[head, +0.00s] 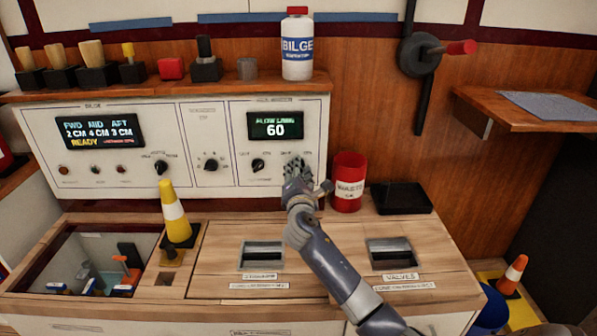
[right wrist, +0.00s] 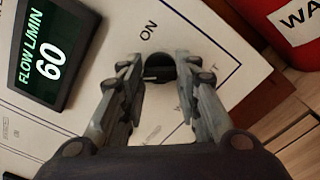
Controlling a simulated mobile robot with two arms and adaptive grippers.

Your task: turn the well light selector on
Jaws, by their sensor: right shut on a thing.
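A black round selector knob (right wrist: 160,67) sits on the white panel with an "ON" mark beside it, in the right wrist view. In the head view it is at the right end of the panel, mostly hidden behind my right gripper (head: 297,165). My right gripper, also in the right wrist view (right wrist: 158,72), has its two fingers on either side of the knob and is shut on it. Which way the knob points is hard to tell. The rest of its lettering is unreadable here. My left gripper is not in view.
Other knobs (head: 161,167) (head: 258,165) sit left on the panel, with a "60" flow display (head: 275,125) above. A red waste can (head: 348,182) and black tray (head: 402,198) stand right of my gripper. A yellow-and-white cone (head: 175,212) stands on the counter at left.

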